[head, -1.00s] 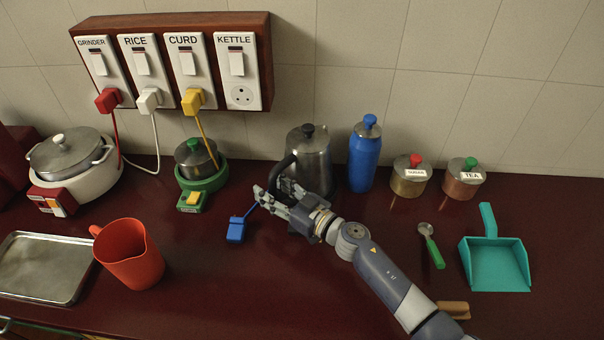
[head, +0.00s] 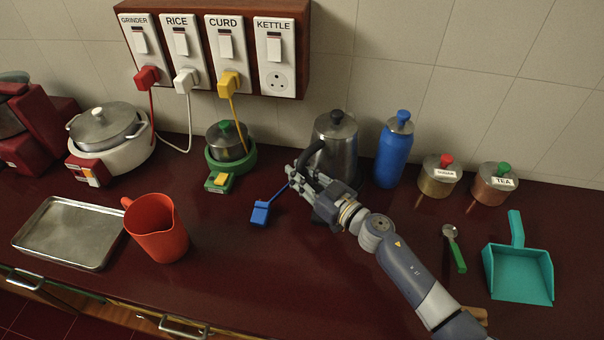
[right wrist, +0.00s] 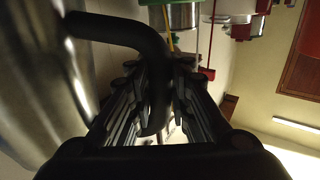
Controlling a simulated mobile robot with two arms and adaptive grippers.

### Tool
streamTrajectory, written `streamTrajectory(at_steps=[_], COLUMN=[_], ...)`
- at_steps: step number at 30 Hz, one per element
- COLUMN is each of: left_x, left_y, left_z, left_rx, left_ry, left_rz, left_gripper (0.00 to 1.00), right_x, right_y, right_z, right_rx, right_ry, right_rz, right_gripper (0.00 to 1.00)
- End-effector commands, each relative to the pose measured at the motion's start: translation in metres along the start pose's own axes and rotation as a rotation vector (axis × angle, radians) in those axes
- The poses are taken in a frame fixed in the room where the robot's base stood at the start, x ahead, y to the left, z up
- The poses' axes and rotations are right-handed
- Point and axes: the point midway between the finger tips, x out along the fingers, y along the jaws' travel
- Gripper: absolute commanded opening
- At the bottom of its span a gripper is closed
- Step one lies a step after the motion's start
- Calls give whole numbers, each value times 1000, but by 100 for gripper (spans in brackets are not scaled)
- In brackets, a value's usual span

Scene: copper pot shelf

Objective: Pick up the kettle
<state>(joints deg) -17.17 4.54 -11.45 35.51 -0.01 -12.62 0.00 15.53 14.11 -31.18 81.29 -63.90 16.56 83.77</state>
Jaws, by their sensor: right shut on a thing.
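The steel kettle (head: 340,140) with a black lid knob and black handle stands upright toward the back of the counter, right of the green cooker. My right gripper (head: 296,182) is at its left front side, shut on the black handle. In the right wrist view the handle (right wrist: 137,38) curves down between the fingers (right wrist: 150,120), with the steel body (right wrist: 40,75) close at the left. My arm hides the kettle's lower part, so I cannot tell whether it touches the counter. A blue plug (head: 261,212) lies left of the gripper. My left gripper is not in view.
A blue bottle (head: 394,155) stands close right of the kettle, then the sugar (head: 437,182) and tea (head: 490,190) jars. The green cooker (head: 230,158) is to the left. A red jug (head: 158,230) and steel tray (head: 60,235) are at front left. The front middle counter is clear.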

Motion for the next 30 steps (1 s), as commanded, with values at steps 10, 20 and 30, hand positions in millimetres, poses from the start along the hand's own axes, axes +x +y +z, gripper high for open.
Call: streamTrajectory(at_steps=[10, 20, 30], left_x=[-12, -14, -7], left_y=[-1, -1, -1], left_z=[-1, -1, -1], left_rx=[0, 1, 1], left_ry=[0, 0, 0], left_rz=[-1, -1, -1], left_gripper=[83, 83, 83], right_x=[-13, -61, -109], right_y=[-9, -44, -79], right_z=[-28, -32, -37], right_rx=[-13, -12, -13], right_ry=[8, 8, 9], right_rz=[-1, -2, -1], right_gripper=[0, 0, 0])
